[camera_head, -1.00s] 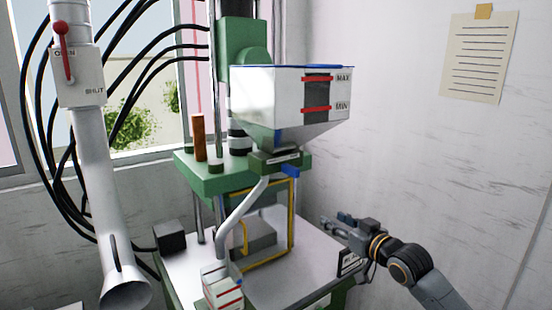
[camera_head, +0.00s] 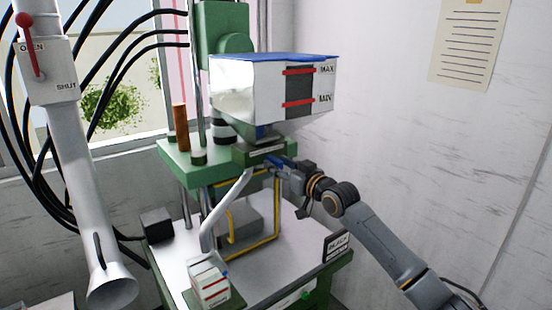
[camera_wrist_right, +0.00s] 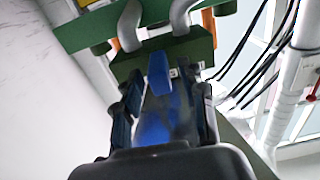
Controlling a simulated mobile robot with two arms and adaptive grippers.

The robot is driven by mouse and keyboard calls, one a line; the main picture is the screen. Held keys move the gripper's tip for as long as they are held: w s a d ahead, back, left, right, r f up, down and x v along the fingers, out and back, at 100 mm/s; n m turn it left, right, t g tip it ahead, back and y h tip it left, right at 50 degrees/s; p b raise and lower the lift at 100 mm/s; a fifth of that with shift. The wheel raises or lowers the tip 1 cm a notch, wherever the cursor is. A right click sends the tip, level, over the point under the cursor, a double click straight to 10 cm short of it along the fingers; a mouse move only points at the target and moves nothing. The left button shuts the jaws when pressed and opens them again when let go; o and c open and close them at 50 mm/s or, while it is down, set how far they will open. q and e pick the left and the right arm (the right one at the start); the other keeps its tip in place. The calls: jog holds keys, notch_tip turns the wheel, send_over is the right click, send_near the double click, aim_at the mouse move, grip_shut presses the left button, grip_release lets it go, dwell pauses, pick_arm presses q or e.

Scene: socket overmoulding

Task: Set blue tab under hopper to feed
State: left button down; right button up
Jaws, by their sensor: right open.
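The hopper (camera_head: 262,92) is a white and grey box with a blue rim and red MAX and MIN lines, mounted on the green press. Under it is a green block (camera_head: 252,153) with the blue tab on its right side. In the right wrist view the blue tab (camera_wrist_right: 160,75) sticks out of the green block (camera_wrist_right: 175,52) toward me, between my open fingers. My right gripper (camera_head: 281,166) is at the tab and covers most of it in the head view. In the wrist view the right gripper (camera_wrist_right: 163,105) has a finger on each side. My left gripper is not in view.
A bent grey pipe (camera_head: 225,208) runs from the block to a small white box (camera_head: 210,282). A yellow frame (camera_head: 277,215) stands below. At left is a grey duct (camera_head: 85,185) with a red lever (camera_head: 29,40).

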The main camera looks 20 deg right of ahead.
jog(key=shift+x, duration=0.9)
jog(key=shift+s, duration=0.1)
grip_shut()
